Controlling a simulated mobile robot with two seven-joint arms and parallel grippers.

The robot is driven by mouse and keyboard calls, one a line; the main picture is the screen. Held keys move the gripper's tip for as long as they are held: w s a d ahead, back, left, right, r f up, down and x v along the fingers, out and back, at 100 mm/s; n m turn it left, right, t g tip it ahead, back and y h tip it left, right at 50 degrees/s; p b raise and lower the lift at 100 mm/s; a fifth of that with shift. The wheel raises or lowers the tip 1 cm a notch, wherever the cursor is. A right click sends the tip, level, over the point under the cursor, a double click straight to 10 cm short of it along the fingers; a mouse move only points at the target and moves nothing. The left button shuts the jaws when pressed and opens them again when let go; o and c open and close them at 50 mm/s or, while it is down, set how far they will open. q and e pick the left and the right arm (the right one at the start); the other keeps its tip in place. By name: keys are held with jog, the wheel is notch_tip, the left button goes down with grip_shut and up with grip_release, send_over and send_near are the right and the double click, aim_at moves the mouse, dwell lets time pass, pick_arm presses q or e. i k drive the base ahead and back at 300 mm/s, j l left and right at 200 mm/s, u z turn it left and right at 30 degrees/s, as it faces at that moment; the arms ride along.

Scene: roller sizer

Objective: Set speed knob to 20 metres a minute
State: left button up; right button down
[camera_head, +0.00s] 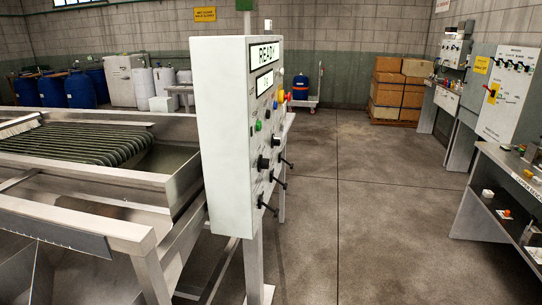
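A pale control cabinet (222,140) stands on a post left of centre, its front turned to the right and seen at a steep angle. A smaller display (264,83) below has characters too small to read surely. Two round black knobs (263,163) (275,141) sit mid-panel; their labels and pointer settings cannot be read, so I cannot tell which is the speed knob. Black levers (278,182) stick out lower down. A green button (258,126) and other coloured buttons sit above the knobs. Neither gripper is in view.
A metal machine with dark rollers (85,143) fills the left. A bench (500,172) and a wall cabinet with switches (508,92) stand at the right. Stacked brown crates (388,95) and a trolley (302,102) are at the back. The floor (370,210) between is clear.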

aim_at(276, 141)
jog(key=i+l+u, duration=0.2)
jog(key=l+u, duration=0.25)
jog(key=i+l+u, duration=0.1)
jog(key=l+u, duration=0.2)
jog(key=u, duration=0.2)
jog(key=i+l+u, duration=0.1)
jog(key=l, duration=0.45)
jog(key=l+u, duration=0.1)
jog(key=l, duration=0.45)
